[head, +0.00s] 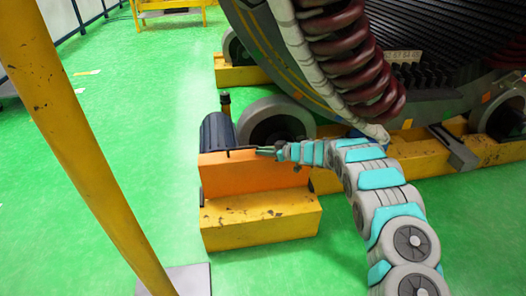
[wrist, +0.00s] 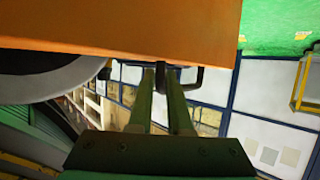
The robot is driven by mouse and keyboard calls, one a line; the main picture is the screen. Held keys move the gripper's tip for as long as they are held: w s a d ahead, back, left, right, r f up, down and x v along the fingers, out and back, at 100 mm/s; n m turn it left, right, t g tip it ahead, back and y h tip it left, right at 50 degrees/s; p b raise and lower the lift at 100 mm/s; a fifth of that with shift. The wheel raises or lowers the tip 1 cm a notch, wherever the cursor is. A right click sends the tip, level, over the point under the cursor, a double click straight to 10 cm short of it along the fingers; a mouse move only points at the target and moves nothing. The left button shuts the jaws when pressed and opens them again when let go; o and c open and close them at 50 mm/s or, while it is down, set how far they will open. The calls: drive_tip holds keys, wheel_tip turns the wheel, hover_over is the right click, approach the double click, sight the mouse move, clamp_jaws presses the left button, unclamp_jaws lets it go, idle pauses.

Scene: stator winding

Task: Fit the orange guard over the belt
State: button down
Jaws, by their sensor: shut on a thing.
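The orange guard (head: 248,177) stands upright just above or against the front of a yellow base block (head: 258,222); I cannot tell whether it rests there. My gripper (head: 268,151) reaches in from the right at the guard's top edge. In the wrist view the guard (wrist: 150,28) fills the upper part, and my gripper (wrist: 162,76) is shut on a dark handle (wrist: 190,80) on it. Behind the guard are a dark ribbed motor (head: 217,132) and a grey roller wheel (head: 275,120). The belt cannot be made out; the guard may hide it.
A large dark stator (head: 430,40) with dark red coils (head: 360,55) rises behind my arm, on yellow beams (head: 345,180). A yellow post (head: 85,150) stands at the left front. Green floor (head: 150,130) lies open to the left of the base.

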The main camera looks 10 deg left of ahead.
drive_tip(key=shift+f, duration=0.85)
idle(0.7)
drive_tip(key=c, duration=0.8)
unclamp_jaws()
drive_tip(key=shift+o, duration=0.2)
drive_tip(key=shift+f, duration=0.1)
drive_tip(key=shift+d, duration=0.1)
